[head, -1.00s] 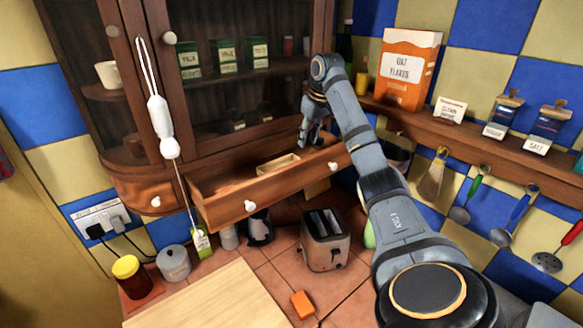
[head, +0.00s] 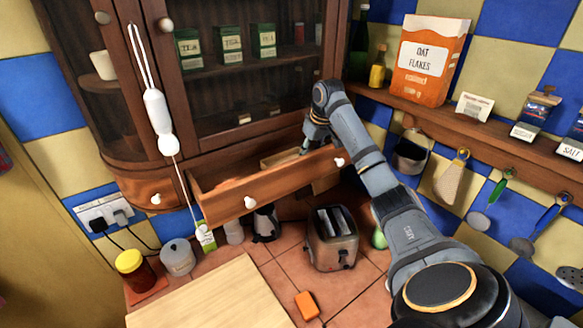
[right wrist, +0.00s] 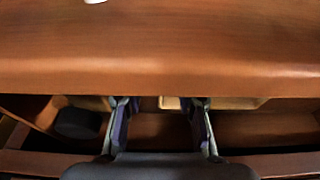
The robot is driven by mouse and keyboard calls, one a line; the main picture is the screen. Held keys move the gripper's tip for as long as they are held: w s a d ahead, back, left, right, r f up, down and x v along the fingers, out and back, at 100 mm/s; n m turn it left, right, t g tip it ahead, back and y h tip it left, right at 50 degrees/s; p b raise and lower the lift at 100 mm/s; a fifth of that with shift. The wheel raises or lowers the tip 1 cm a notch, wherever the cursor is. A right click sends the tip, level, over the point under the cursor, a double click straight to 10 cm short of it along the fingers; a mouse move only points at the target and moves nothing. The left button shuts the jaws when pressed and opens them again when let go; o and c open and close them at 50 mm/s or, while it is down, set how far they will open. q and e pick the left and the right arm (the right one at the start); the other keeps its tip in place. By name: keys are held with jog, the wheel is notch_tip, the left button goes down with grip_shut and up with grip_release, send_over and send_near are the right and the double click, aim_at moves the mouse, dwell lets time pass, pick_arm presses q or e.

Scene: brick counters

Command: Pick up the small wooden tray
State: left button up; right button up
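The small wooden tray (head: 278,159) is a pale, shallow tray inside the pulled-out drawer (head: 235,198), partly hidden by the drawer front and my right gripper. My right gripper (head: 308,146) reaches down into the drawer at the tray's right end in the head view. In the right wrist view the two fingers (right wrist: 160,108) stand apart with nothing clearly held between them. Pale tray edges (right wrist: 235,103) show beside the fingers there; whether they touch the tray I cannot tell. My left gripper is not in view.
The glass-fronted cabinet (head: 240,102) stands above the drawer. A dark object (right wrist: 78,123) lies in the drawer at left in the right wrist view. A toaster (head: 331,238) stands below the drawer. A shelf at right holds an oat flakes box (head: 430,60).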

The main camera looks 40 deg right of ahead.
jog(key=shift+s+a+r, duration=0.15)
jog(key=shift+s+a, duration=0.05)
jog(key=shift+a, duration=0.05)
jog(key=c, duration=0.5)
grip_shut()
jog(key=shift+w, duration=0.15)
jog(key=shift+d, duration=0.1)
